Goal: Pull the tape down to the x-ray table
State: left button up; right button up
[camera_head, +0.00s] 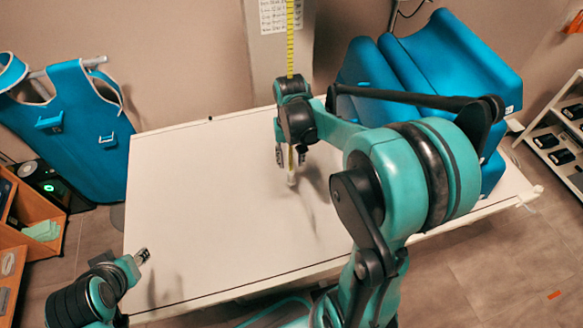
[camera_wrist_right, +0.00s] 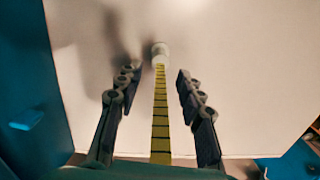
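The yellow measuring tape (camera_head: 290,40) hangs straight down in front of the pale column, over the white x-ray table (camera_head: 200,210). Its white end piece (camera_head: 291,181) is low over the table; I cannot tell whether it touches. My right gripper (camera_head: 290,155) points down around the tape, just above the end piece. In the right wrist view the tape (camera_wrist_right: 160,115) runs between the spread fingers, with gaps on both sides, and the end piece (camera_wrist_right: 160,52) lies past the fingertips. My left gripper (camera_head: 142,257) is at the table's front left; its opening is unclear.
Blue cushions (camera_head: 440,65) stand at the table's right end. A blue apron (camera_head: 75,130) hangs at the left, by a wooden shelf (camera_head: 40,250). A rack (camera_head: 560,135) stands far right. The table's left half is clear.

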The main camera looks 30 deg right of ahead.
aim_at(291, 171)
notch_tip(291, 171, down, 8)
jog(key=shift+r+b, duration=0.2)
jog(key=shift+b, duration=0.95)
grip_shut()
